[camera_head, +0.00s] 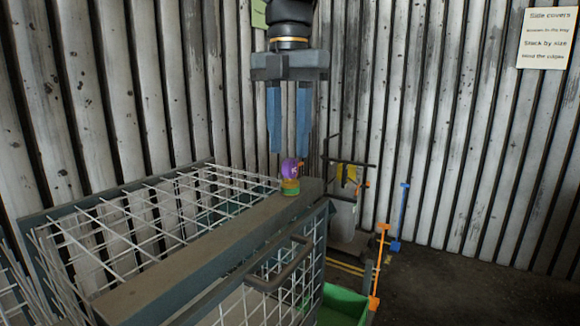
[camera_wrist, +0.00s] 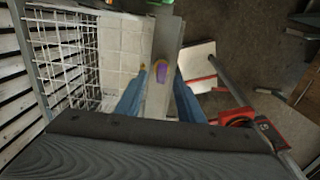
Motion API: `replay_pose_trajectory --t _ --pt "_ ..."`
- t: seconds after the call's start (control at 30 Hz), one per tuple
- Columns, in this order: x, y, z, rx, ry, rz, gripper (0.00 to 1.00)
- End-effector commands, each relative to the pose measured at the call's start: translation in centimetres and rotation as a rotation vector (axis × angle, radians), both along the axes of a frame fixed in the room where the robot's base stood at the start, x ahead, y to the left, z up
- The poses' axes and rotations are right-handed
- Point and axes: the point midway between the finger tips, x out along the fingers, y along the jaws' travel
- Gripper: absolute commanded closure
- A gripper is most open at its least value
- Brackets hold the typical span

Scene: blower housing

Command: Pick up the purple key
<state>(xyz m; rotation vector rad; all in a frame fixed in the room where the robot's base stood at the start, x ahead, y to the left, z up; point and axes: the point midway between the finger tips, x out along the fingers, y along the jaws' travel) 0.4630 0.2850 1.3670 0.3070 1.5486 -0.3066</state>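The purple key (camera_head: 289,168) is a small rounded purple piece with some orange on it. It sits at the far end of the brown-grey beam, above a small green and orange piece (camera_head: 290,187). My gripper (camera_head: 289,151) points straight down right above the key, its two blue fingers apart and nothing held between them. In the wrist view the purple key (camera_wrist: 162,71) shows between and just beyond the fingertips (camera_wrist: 161,84). I cannot tell whether the fingertips reach down to the key's top.
The beam (camera_head: 190,254) tops a wire-mesh cage (camera_head: 150,225) with a dark handle (camera_head: 280,265). A green bin (camera_head: 342,305), and orange (camera_head: 379,268) and blue (camera_head: 400,218) bars stand to the right. A corrugated wall (camera_head: 440,120) closes the back. Floor at the right is free.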

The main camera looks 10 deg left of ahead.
Motion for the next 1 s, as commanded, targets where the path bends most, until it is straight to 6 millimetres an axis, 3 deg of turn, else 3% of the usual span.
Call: replay_pose_trajectory --t 0.3,0.57,0.77,1.0 --pt "-0.1 -0.2 -3.9 -0.001 0.002 -0.001 0.66" --pt "-0.1 -0.2 -4.2 -0.001 0.001 -0.001 0.66" --pt "-0.1 -0.2 -4.2 -0.001 0.000 -0.001 0.99" --pt "-0.1 -0.2 -4.1 -0.001 0.000 -0.001 1.00"
